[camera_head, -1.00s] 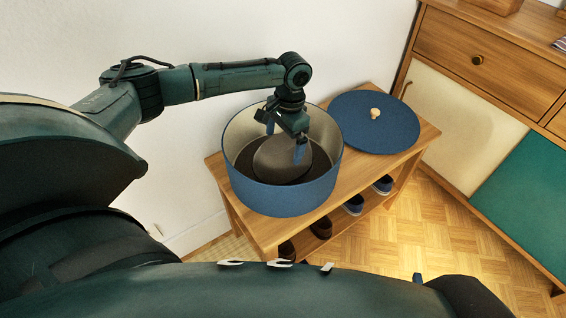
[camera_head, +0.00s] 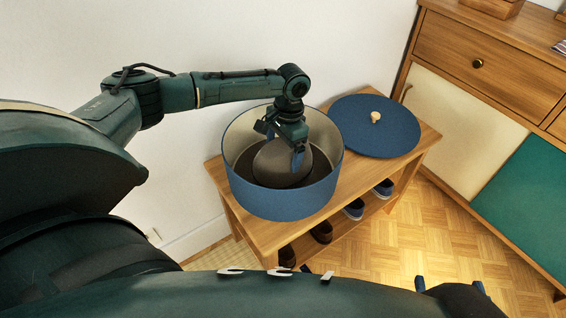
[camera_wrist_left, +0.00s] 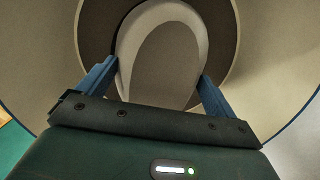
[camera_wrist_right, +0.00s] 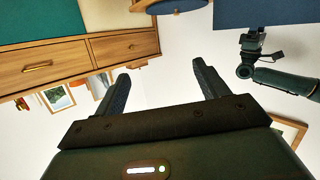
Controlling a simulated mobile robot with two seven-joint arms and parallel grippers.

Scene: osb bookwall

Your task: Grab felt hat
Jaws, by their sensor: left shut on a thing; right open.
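The felt hat (camera_head: 283,166) is grey-brown with a rounded crown and a dark brim. It sits inside the round blue hat box (camera_head: 282,203), which is open with a cream inner wall. My left gripper (camera_head: 285,155) reaches down into the box and is shut on the crown. In the left wrist view the fingers (camera_wrist_left: 158,85) lie on both sides of the hat's crown (camera_wrist_left: 165,60). Part of the hat is hidden behind the gripper in the head view. My right gripper (camera_wrist_right: 160,85) is open and empty, away from the box.
The blue lid (camera_head: 372,128) with a wooden knob lies on the wooden bench (camera_head: 423,138), right of the box. Several shoes (camera_head: 354,209) stand on the shelf below. A wooden cabinet (camera_head: 470,90) stands at right, a white wall behind.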

